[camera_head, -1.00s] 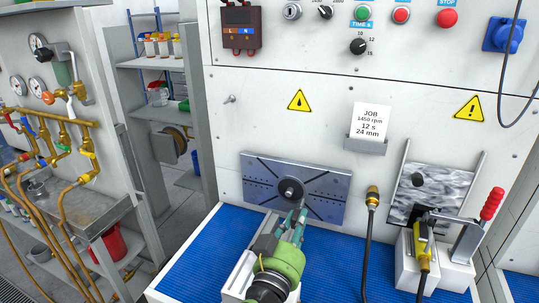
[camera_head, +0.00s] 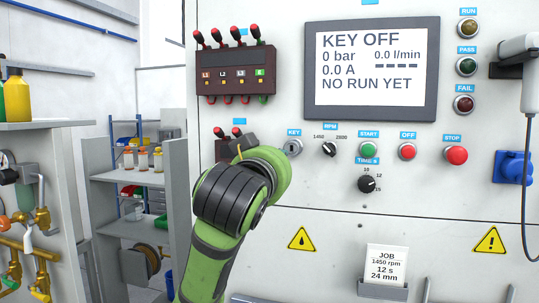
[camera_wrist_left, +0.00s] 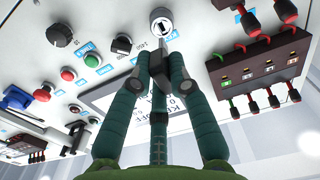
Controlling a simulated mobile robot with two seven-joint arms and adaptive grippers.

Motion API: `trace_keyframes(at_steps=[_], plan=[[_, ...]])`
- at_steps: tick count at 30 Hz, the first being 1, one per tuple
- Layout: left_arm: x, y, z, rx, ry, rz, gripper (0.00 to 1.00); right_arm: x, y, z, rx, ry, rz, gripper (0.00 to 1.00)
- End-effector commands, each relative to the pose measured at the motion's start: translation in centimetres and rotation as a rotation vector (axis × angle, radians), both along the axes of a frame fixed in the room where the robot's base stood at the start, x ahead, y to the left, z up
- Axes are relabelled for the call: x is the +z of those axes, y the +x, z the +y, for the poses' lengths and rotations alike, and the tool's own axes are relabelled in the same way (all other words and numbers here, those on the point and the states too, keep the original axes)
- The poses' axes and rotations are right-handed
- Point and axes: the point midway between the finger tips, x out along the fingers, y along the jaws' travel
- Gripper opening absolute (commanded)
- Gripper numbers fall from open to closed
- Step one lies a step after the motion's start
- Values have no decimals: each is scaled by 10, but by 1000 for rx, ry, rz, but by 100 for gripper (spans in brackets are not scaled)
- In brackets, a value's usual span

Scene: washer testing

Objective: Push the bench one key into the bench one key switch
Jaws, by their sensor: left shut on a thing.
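The bench one key switch (camera_head: 292,148) is a round metal lock on the white panel under the blue KEY label. It also shows at the top of the left wrist view (camera_wrist_left: 161,20), with a dark slot. My left gripper (camera_wrist_left: 158,62) has its green fingers drawn together, with grey tips just short of the switch in that view. My right gripper is not in view.
The display (camera_head: 371,68) reads KEY OFF and NO RUN YET. The RPM knob (camera_head: 329,150) and green START button (camera_head: 369,150) are right of the switch. A red terminal block (camera_head: 236,82) with several plugs is above left. A job card (camera_head: 386,262) is below.

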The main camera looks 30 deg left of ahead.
Motion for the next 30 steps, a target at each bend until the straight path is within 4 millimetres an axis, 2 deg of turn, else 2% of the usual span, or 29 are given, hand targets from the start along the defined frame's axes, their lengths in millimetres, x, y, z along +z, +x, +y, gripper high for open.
trace_keyframes(at_steps=[3, 10, 30], plan=[[7, -2, -1, -11, -2, 3, 0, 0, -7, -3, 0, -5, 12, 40], [7, 9, 2, -10, -2, 5, 0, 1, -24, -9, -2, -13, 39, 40], [7, 54, 14, -9, -3, 2, 0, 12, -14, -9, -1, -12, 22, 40]])
